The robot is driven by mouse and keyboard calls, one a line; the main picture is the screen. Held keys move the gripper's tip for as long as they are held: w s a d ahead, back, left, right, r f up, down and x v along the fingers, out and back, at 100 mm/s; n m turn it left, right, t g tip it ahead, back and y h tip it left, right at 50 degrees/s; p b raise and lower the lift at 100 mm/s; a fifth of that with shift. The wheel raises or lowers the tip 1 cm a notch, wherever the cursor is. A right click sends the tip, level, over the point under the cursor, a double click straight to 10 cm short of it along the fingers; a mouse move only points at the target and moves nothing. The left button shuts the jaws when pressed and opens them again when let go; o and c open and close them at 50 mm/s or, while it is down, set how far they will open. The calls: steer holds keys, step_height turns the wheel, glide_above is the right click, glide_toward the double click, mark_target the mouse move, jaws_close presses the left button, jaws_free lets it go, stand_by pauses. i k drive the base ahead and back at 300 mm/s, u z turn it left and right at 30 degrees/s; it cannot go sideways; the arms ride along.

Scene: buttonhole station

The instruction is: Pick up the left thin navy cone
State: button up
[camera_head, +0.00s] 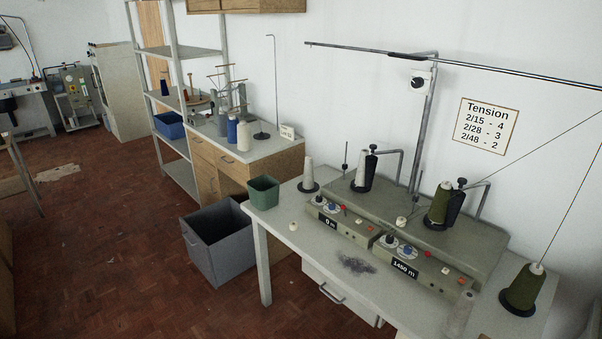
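A thin dark navy cone (164,87) stands upright on the middle level of the metal shelf rack (181,51) at the back left. It is small and far away in the head view. I cannot make out a second thin navy cone. My gripper is not in view.
The winding table (272,219) at right holds a green bin (263,192), white and olive cones and a two-unit winder (405,264). A grey bin (217,243) stands on the floor before the wooden cabinet (213,169). Red-brown floor (100,240) is open at left.

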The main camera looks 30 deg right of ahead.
mark_target(307, 183)
steer(key=i, duration=0.9)
steer(key=z, duration=0.05)
